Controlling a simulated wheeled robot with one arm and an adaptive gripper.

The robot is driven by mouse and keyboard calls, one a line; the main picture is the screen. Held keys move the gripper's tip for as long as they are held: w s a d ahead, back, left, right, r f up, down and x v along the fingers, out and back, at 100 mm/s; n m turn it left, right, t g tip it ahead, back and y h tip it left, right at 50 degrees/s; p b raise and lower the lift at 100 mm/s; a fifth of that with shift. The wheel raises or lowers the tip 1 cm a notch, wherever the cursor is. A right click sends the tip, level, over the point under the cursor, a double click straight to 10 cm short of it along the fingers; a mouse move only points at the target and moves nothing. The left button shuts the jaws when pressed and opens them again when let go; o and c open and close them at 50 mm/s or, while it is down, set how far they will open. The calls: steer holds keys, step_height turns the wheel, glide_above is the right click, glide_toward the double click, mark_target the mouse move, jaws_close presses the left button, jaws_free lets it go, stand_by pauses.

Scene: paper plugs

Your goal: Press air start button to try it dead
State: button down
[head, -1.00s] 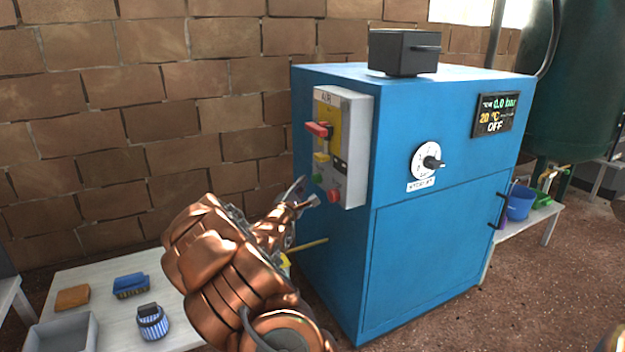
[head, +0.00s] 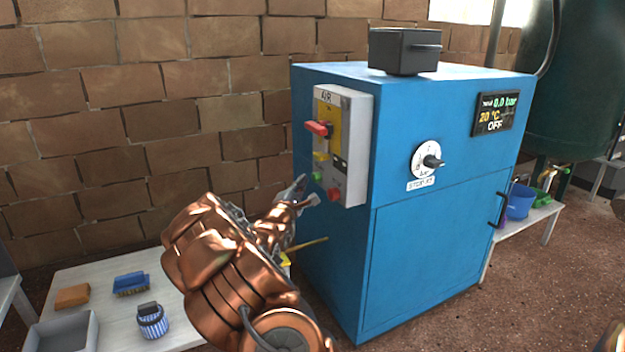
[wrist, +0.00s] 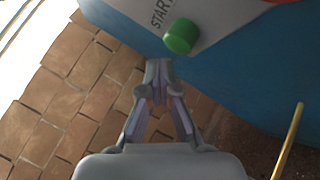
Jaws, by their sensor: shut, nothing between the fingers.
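The green start button (head: 317,176) sits at the lower left of the grey air control panel (head: 354,150) on the side of the blue cabinet (head: 440,250). In the wrist view the green button (wrist: 181,36) stands out beside the printed word START. My gripper (head: 304,190) is beside the panel's lower left, near the button. In the wrist view my gripper (wrist: 158,66) is shut and empty, its tips just below and left of the button. A small gap shows there, but I cannot tell the depth. The display (head: 495,114) reads 0.0 bar, 20 °C and OFF.
A red button (head: 334,194) is right of the green one, and a red handle (head: 318,128) juts out above. A thin yellow rod (wrist: 288,140) is at right in the wrist view. A white table (head: 90,270) with brushes and a grey tray (head: 65,332) stands at left.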

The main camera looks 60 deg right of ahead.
steer(key=shift+s+d+p, duration=0.5)
steer(key=shift+d+p, duration=0.3)
steer(key=shift+p, duration=0.6)
stand_by(0.9)
stand_by(0.4)
steer(key=shift+w+a+p, duration=0.5)
steer(key=shift+a+p, duration=0.05)
steer(key=shift+a, duration=0.2)
steer(key=shift+w+a+p, duration=0.45)
steer(key=shift+a, duration=0.25)
steer(key=shift+w+a+p, duration=0.45)
steer(key=shift+a, duration=0.25)
steer(key=shift+w+a+p, duration=0.45)
steer(key=shift+a, duration=0.25)
